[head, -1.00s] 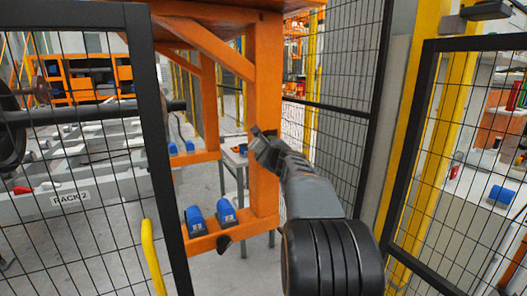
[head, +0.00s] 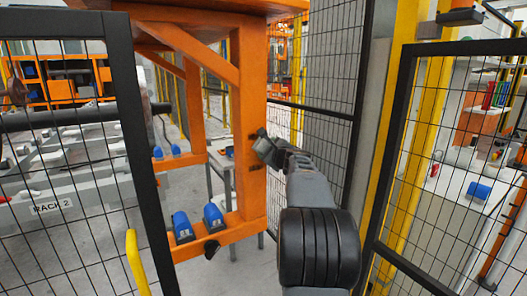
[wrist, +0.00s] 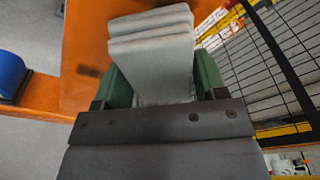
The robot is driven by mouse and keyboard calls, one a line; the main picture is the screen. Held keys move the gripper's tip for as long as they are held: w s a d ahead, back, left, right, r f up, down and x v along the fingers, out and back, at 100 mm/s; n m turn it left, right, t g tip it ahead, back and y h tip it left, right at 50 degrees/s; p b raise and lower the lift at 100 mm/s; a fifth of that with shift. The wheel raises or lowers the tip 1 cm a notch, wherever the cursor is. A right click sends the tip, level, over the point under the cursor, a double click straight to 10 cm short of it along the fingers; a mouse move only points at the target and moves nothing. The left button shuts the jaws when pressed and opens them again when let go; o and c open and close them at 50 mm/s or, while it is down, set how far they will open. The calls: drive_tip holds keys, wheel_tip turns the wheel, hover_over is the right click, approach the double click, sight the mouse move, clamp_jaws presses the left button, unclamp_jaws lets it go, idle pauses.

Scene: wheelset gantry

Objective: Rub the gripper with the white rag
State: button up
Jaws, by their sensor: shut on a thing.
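My gripper (head: 263,146) is at the orange post of a tall orange frame (head: 247,190) in the head view. In the wrist view its green fingers (wrist: 152,86) are shut on a folded, pale grey-white rag (wrist: 151,48). The rag sticks out beyond the fingertips toward the orange surface (wrist: 88,40). Whether it touches that surface cannot be told. A dark smudge (wrist: 88,71) shows on the orange to the left of the rag. In the head view the rag is small and hard to tell from the gripper. No separate gripper is clearly seen.
Two blue rollers (head: 198,222) sit on the frame's lower beam. Black mesh fence panels stand at left (head: 143,150) and right (head: 395,150). A yellow rail (head: 137,262) is at lower left. A grey rack marked RACK 2 (head: 52,206) lies behind the left mesh.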

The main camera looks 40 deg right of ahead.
sight(264, 144)
drive_tip(key=shift+d, duration=0.2)
drive_tip(key=shift+r+p, duration=1.2)
drive_tip(key=shift+r, duration=0.35)
drive_tip(key=shift+w+a+f+b, duration=0.1)
drive_tip(key=shift+a+b, duration=0.3)
drive_tip(key=shift+a, duration=0.25)
drive_tip(key=shift+w+a+f+b, duration=0.1)
drive_tip(key=shift+a+b, duration=0.25)
drive_tip(key=shift+a, duration=0.3)
drive_tip(key=shift+w+a+r+b, duration=0.15)
drive_tip(key=shift+a+b, duration=0.3)
drive_tip(key=shift+a, duration=0.95)
drive_tip(key=shift+w+a+f+b, duration=0.15)
drive_tip(key=shift+a+b, duration=0.3)
drive_tip(key=shift+a, duration=0.9)
drive_tip(key=shift+s, duration=0.15)
drive_tip(key=shift+d+f+b+v, duration=0.1)
drive_tip(key=shift+b+v, duration=0.15)
drive_tip(key=shift+v, duration=0.7)
drive_tip(key=shift+d+f+b+v, duration=0.1)
drive_tip(key=shift+b+v, duration=0.2)
drive_tip(key=shift+v, duration=0.65)
drive_tip(key=shift+d+f+b+v, duration=0.15)
drive_tip(key=shift+b+v, duration=0.1)
drive_tip(key=shift+v, duration=0.75)
drive_tip(key=shift+s+r, duration=0.1)
drive_tip(key=shift+s, duration=0.1)
drive_tip(key=v, duration=0.2)
drive_tip(key=shift+s, duration=0.4)
